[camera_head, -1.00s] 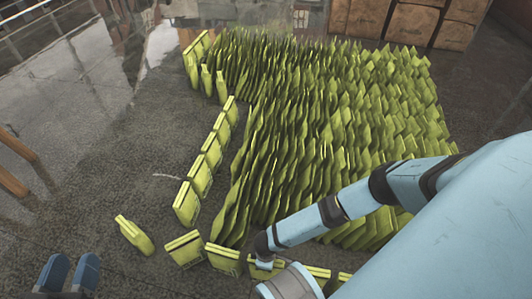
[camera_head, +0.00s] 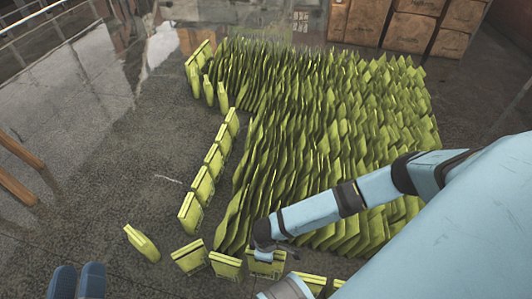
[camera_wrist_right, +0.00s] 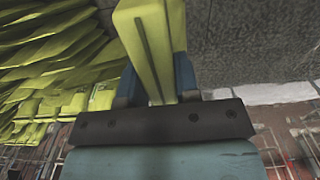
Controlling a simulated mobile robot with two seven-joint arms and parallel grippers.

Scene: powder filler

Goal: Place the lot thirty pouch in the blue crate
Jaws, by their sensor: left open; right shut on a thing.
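My right gripper (camera_wrist_right: 156,85) is shut on a yellow-green pouch (camera_wrist_right: 150,40), which stands out between its two blue fingers in the right wrist view. No lot marking on it can be read. In the head view my right arm reaches in from the right over the pouches, and its fingers are out of sight below the picture. My left gripper (camera_head: 77,281) is open and empty at the bottom left, with its two blue fingertips apart. A lone tilted pouch (camera_head: 142,243) lies to its upper right. No blue crate shows in either view.
A large dense block of upright yellow-green pouches (camera_head: 330,130) fills the middle. A row of pouches (camera_head: 203,185) lines its left side, and several more (camera_head: 226,266) stand along the front. Brown boxes (camera_head: 410,20) stand behind. The dark floor (camera_head: 80,170) at left is mostly clear.

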